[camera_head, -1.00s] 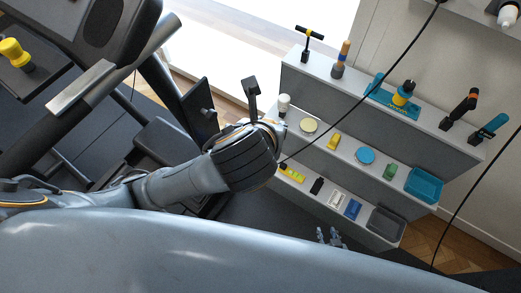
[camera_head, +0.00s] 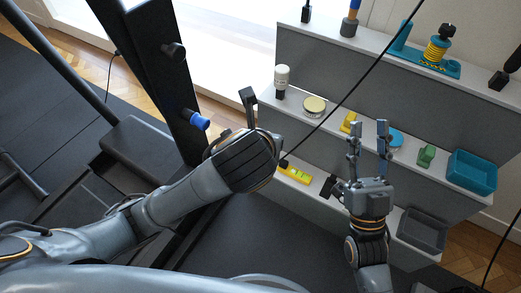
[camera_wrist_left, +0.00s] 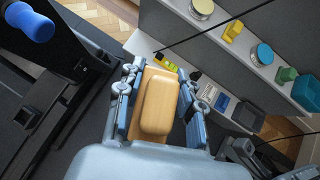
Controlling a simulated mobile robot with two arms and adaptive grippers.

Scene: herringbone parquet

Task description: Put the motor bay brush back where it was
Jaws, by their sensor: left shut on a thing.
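The brush (camera_wrist_left: 158,105), a wooden block with rounded edges, fills the space between the fingers of my left gripper (camera_wrist_left: 157,108) in the left wrist view. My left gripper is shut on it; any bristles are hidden.
The middle shelf holds a white bottle (camera_head: 281,80), a round tin (camera_head: 314,107), a green piece (camera_head: 427,155) and a teal bin (camera_head: 472,172). Lower down are a yellow item (camera_head: 294,173) and a grey tray (camera_head: 422,231). A black cable (camera_head: 352,92) crosses the view. Black equipment (camera_head: 150,70) stands left.

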